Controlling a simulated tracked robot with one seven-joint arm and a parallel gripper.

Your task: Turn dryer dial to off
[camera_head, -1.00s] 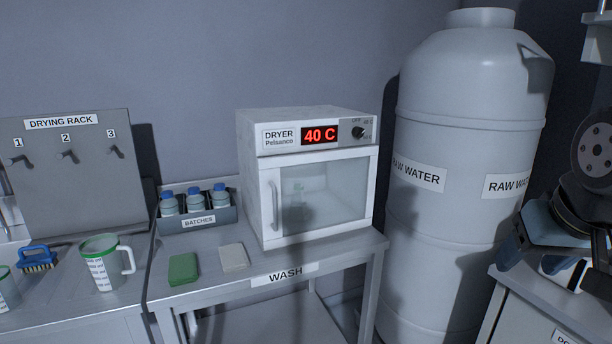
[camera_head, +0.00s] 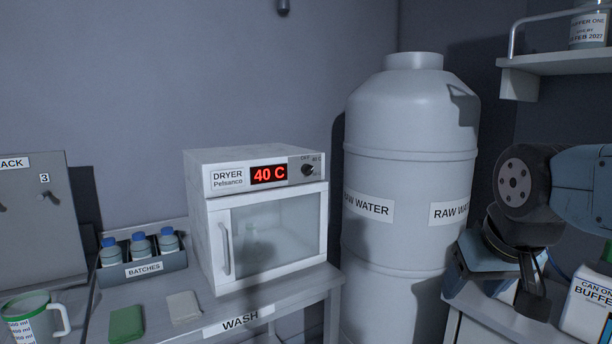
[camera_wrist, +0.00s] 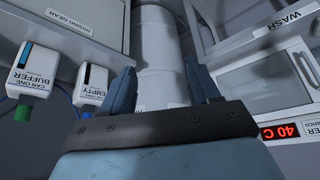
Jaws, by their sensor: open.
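The white dryer (camera_head: 262,222) stands on the wash bench in the head view. Its red display (camera_head: 269,174) reads 40 C. The black dial (camera_head: 308,170) is at the right of the front panel, beside an OFF mark; its exact pointing is too small to tell. In the wrist view the picture is upside down and the dryer display (camera_wrist: 281,131) shows at lower right; the dial is not in that view. My gripper (camera_wrist: 165,88) is open and empty, its two fingers apart. In the head view my gripper is low at the right, well away from the dryer.
A large raw water tank (camera_head: 410,130) stands between the dryer and my arm. A batches box (camera_head: 150,268) with blue-capped bottles, a green sponge (camera_head: 126,323) and a jug (camera_head: 35,322) are at left. A buffer can (camera_head: 590,305) is near my arm. A shelf (camera_head: 560,62) is above right.

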